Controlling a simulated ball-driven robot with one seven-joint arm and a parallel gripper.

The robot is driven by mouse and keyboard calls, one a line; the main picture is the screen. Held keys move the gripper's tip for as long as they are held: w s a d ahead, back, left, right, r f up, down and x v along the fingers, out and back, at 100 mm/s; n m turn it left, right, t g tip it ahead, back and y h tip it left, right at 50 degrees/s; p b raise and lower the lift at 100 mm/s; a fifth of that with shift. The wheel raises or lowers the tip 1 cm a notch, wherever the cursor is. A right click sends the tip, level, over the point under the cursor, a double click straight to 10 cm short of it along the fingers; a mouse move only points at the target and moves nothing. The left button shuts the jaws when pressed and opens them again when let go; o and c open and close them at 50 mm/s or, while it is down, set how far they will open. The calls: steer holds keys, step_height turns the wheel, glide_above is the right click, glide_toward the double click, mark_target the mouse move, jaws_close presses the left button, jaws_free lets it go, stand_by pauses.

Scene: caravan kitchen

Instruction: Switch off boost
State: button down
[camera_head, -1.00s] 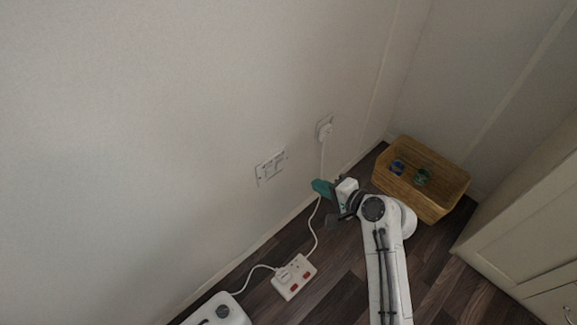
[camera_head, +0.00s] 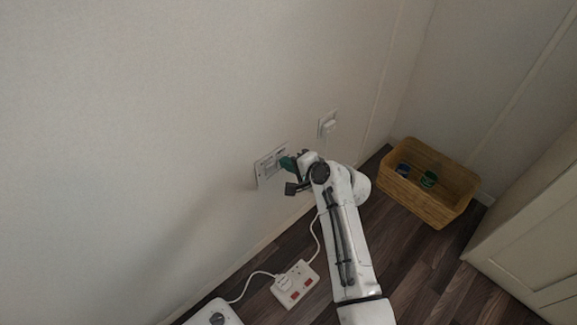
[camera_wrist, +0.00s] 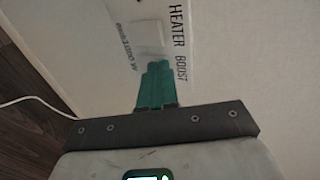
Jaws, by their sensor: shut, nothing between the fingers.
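The white switch plate (camera_head: 263,169) is on the wall, partly behind my gripper in the head view. In the wrist view the plate (camera_wrist: 190,12) carries the printed words HEATER and BOOST. A pale raised switch (camera_wrist: 147,36) shows beside the lettering, just beyond my fingertips. My gripper (camera_wrist: 158,65) has teal fingers pressed together, empty, below the switch and left of the word BOOST. In the head view my gripper (camera_head: 285,162) is at the plate's right part. I cannot tell whether the fingertips touch it, or which way the switch is set.
A wall socket with a white plug (camera_head: 328,125) is right of the plate. A white power strip (camera_head: 295,284) with its cable lies on the floor, near a white appliance (camera_head: 213,314). A wicker basket (camera_head: 447,211) stands in the corner. A cabinet (camera_head: 530,230) is at right.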

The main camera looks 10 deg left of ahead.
steer(key=shift+a, duration=0.1)
steer(key=shift+w+a+r, duration=0.15)
steer(key=shift+w+a, duration=0.1)
steer(key=shift+w, duration=0.05)
stand_by(0.4)
steer(key=shift+r+p, duration=0.8)
steer(key=shift+p, duration=0.25)
steer(key=shift+s+d, duration=0.1)
